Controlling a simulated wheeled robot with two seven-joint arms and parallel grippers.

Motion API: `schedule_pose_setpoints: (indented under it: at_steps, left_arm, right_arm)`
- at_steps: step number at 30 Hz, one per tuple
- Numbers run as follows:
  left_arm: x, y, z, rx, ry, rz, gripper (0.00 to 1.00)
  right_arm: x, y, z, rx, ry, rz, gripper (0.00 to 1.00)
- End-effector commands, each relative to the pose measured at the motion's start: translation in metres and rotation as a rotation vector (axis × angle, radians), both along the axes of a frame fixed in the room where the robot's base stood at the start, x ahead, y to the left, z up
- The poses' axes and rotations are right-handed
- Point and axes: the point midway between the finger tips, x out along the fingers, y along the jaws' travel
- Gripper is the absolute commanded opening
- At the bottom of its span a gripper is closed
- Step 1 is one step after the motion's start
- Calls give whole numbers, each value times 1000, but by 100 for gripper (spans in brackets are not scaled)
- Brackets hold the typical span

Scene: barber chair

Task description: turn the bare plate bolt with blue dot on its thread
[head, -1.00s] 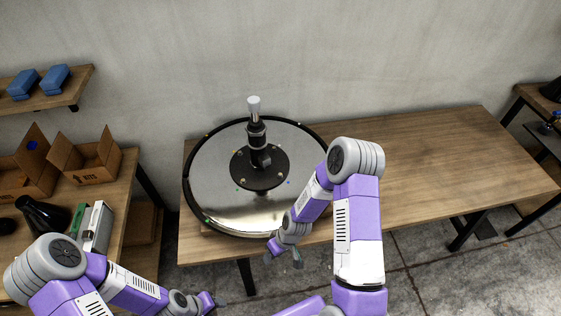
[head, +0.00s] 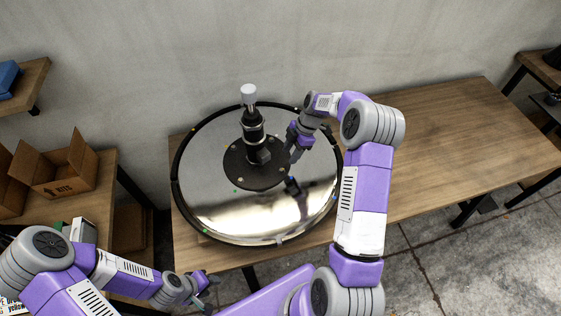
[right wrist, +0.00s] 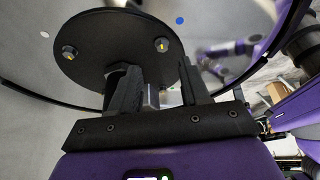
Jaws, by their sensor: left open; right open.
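The round black plate (head: 240,172) sits in the middle of the shiny disc base (head: 205,205), with the black column (head: 252,128) rising from it. In the right wrist view the plate (right wrist: 105,40) shows two bolts. One bolt (right wrist: 161,45) has a blue dot (right wrist: 180,20) on the disc nearby; the other bolt (right wrist: 69,52) has a whitish dot (right wrist: 44,35) nearby. My right gripper (head: 292,156) is open and empty above the plate's right edge, its fingers (right wrist: 155,74) short of the bolt. My left gripper (head: 208,284) is open, in front of the disc. The bolts' threads cannot be made out.
The disc rests on a wooden table (head: 460,140) whose right part is clear. A shelf table with an open cardboard box (head: 62,170) stands at the left. The wall is behind. The disc mirrors my right gripper.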

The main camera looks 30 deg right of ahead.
Motion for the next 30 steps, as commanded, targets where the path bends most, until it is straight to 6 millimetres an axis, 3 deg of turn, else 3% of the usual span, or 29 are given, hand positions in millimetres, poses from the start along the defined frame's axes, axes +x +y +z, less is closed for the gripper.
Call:
schedule_pose_setpoints:
  at_steps: [12,23,30]
  left_arm:
    - [0,0,-3,0,0,0,46]
    - [0,0,-3,0,0,0,46]
    - [0,0,-3,0,0,0,46]
  right_arm:
    - [2,24,-56,1,3,0,46]
    - [2,27,-63,1,2,-1,46]
    - [2,27,-62,1,2,-1,12]
